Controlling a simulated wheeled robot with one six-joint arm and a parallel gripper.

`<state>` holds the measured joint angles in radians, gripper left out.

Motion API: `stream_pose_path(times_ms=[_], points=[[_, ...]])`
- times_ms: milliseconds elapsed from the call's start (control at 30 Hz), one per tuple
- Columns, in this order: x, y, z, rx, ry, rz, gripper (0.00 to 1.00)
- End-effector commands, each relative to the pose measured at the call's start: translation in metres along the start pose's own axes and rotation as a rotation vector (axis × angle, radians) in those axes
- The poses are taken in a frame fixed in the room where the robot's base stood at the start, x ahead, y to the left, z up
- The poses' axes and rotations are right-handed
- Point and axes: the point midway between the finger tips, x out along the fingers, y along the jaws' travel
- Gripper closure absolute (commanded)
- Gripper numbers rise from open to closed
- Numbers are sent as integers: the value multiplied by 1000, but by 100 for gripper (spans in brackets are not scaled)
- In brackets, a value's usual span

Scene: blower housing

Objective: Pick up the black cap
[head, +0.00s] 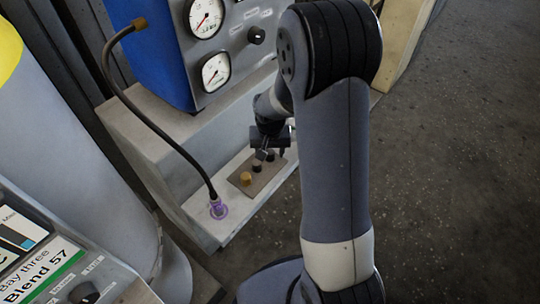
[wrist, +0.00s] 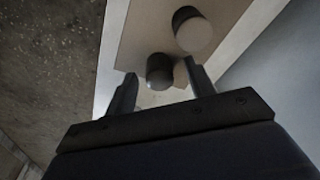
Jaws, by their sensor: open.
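A small plate (head: 262,182) on the low ledge carries small caps. One black cap (head: 257,168) stands near the plate's middle, and another dark cap (head: 270,156) is close under my gripper (head: 265,153). In the wrist view, a black cap (wrist: 160,70) shows between and just beyond the open fingertips of my gripper (wrist: 162,76). I cannot tell which head-view cap is which here. The jaws hold nothing visible.
A brass-coloured cap (head: 245,178) stands on the plate's left end. A dark hose (head: 160,130) runs from the blue gauge box (head: 150,50) down to a purple fitting (head: 218,208) on the ledge. A grey step (head: 150,140) rises behind the ledge. Open floor (head: 450,190) lies right.

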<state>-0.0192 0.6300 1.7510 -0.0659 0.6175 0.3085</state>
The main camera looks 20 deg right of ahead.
Motion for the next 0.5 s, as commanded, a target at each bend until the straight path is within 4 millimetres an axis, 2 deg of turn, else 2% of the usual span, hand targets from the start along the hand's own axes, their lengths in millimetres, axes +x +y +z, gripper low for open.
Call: stream_pose_path(times_ms=[267, 500], points=[[4, 0, 0, 0, 1, 0, 48], [4, 0, 0, 0, 1, 0, 66]])
